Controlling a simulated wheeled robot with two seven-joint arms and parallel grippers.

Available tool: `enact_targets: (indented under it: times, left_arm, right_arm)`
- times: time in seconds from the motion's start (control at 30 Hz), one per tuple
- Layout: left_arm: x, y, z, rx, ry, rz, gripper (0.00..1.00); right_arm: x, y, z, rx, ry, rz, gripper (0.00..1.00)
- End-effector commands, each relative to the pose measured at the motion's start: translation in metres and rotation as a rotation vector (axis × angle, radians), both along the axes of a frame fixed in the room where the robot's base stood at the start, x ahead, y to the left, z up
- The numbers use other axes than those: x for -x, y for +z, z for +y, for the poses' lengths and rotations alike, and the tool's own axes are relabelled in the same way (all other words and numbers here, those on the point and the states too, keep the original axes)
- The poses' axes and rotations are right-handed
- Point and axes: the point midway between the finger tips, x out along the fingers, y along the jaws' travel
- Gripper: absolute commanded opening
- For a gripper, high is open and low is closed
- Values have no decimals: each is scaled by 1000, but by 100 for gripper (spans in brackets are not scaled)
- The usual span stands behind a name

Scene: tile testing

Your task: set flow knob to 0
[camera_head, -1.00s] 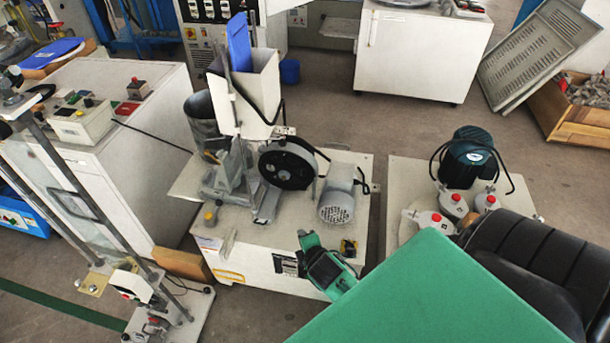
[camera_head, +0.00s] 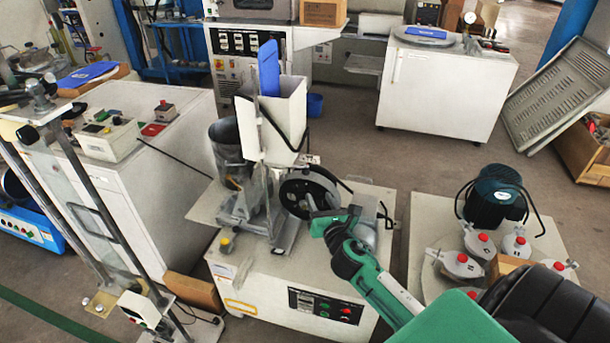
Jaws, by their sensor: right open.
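I cannot make out which part is the flow knob; no marking is legible. A small control panel (camera_head: 313,305) with dark face and coloured buttons is on the front of the white machine base (camera_head: 262,284). My right gripper (camera_head: 319,224) is at the end of the green and black arm, in front of the black wheel (camera_head: 302,190) and above the panel. It is open and its jaws are small in the view; I see nothing held. My left gripper is not in view.
A white hopper (camera_head: 282,112) with a blue scoop stands behind the wheel. A control box (camera_head: 105,137) sits on a white cabinet at left. Floor is open behind the machine.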

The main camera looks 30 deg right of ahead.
Motion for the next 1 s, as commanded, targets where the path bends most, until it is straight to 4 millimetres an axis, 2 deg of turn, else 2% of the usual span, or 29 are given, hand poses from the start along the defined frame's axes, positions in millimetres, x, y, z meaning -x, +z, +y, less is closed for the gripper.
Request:
enact_targets:
  times: [0.17,0.7,1.0]
  left_arm:
    - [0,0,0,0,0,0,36]
    - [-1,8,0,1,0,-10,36]
    - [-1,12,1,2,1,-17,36]
  right_arm:
    - [-21,1,-6,-2,-1,0,42]
    - [-109,-1,-30,-8,-1,1,42]
    - [-128,-1,-36,-8,-1,3,42]
